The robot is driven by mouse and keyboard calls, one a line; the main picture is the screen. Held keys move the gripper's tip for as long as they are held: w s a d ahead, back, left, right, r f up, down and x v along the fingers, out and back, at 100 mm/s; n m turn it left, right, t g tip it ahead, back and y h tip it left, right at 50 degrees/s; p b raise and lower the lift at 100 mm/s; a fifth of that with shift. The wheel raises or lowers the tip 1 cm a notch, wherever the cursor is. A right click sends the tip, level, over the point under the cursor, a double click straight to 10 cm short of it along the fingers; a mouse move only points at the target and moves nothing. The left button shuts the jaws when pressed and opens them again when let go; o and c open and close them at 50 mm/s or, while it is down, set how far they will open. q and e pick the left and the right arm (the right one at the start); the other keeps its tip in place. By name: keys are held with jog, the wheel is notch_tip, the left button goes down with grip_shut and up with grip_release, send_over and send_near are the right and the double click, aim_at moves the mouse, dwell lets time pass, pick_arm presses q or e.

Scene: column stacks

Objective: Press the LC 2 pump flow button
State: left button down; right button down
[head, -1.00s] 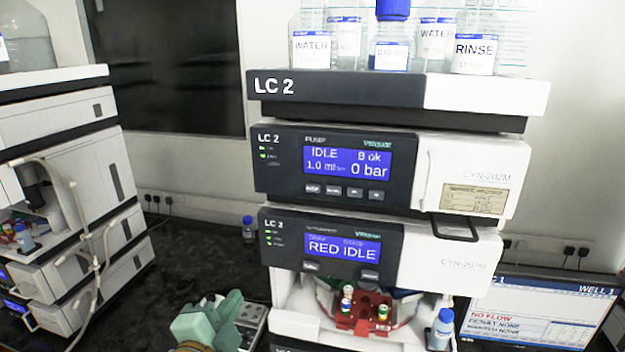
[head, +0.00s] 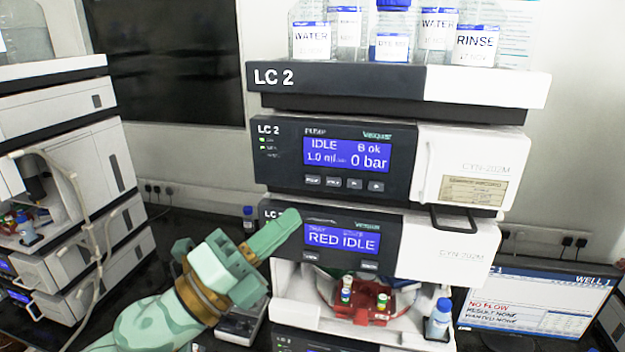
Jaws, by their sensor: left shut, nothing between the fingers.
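The LC 2 pump (head: 335,160) is the upper dark-fronted module in the head view. Its blue display (head: 347,157) reads IDLE, B ok, 1.0 ml and 0 bar. A row of small grey buttons (head: 343,182) sits below the display; their labels are too small to read. My left gripper (head: 290,222) is shut and empty. Its green fingers point up and right, in front of the left part of the lower module (head: 395,245), which reads RED IDLE. The fingertips are below and left of the pump's buttons. My right gripper is not in view.
Bottles (head: 477,45) stand on the LC 2 top tray (head: 340,85). A black handle (head: 453,220) juts out below the pump at right. A red vial rack (head: 362,302) sits in the open bay below. A monitor (head: 537,300) stands at lower right, showing NO FLOW. Another stack (head: 75,160) stands left.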

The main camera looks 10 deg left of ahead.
pick_arm(q)
send_near(324, 171)
jog(key=d+r, duration=0.2)
jog(key=d, duration=0.1)
jog(key=shift+w+b, duration=0.35)
jog(key=shift+w, duration=0.6)
jog(key=shift+w, duration=0.15)
dwell(1.2)
jog(key=shift+w, duration=0.25)
jog(key=shift+w, duration=0.4)
dwell(0.8)
jog(key=shift+s, duration=0.85)
jog(key=shift+s, duration=0.1)
